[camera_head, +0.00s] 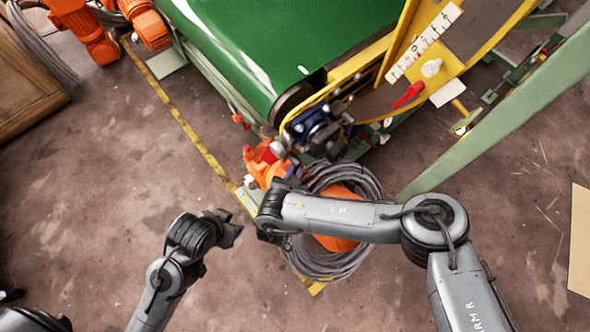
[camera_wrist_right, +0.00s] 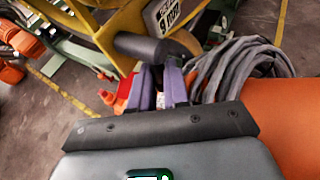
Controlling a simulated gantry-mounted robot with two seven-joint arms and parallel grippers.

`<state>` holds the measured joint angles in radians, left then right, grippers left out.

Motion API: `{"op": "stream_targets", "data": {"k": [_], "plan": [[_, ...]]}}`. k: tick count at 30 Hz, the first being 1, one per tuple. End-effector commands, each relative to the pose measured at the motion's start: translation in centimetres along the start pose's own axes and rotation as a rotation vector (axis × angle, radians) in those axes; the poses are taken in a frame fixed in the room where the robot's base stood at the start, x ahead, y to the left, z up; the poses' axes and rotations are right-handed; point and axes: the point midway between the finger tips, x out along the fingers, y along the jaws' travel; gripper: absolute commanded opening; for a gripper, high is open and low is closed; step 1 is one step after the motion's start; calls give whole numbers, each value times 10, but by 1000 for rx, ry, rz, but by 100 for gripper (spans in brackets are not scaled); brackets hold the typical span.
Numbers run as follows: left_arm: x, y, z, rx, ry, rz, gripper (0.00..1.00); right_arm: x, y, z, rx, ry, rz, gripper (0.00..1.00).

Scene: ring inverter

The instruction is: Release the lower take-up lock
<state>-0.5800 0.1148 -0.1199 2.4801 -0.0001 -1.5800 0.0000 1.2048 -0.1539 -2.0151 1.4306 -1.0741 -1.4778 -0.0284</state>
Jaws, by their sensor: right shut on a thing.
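My right gripper (camera_head: 292,172) reaches in at the lower end of the green conveyor (camera_head: 290,40). Its two purple fingers (camera_wrist_right: 158,90) are shut on a small part at the take-up, which fits the lower take-up lock. The part is mostly hidden between the fingers, and I cannot tell its position. A red piece (camera_head: 266,153) is close beside the fingers; it also shows left of them in the wrist view (camera_wrist_right: 124,90). A dark cylinder (camera_wrist_right: 152,48) lies just beyond the fingertips. My left gripper (camera_head: 230,228) hangs over the floor, away from the conveyor; its opening is unclear.
A coil of grey cable (camera_head: 345,180) on an orange body (camera_head: 340,240) is close to my right wrist. A blue-black motor unit (camera_head: 318,128) and a yellow frame (camera_head: 430,60) with a red handle (camera_head: 409,95) stand beyond.

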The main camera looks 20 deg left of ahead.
Motion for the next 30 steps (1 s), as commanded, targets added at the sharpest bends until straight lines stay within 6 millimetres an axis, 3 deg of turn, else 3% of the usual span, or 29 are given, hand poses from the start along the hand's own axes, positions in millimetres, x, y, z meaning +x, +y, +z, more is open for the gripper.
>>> {"op": "stream_targets", "data": {"k": [30], "plan": [[-16,0,-5,-2,1,2,43,-16,7,7,299,477,106,0]]}}
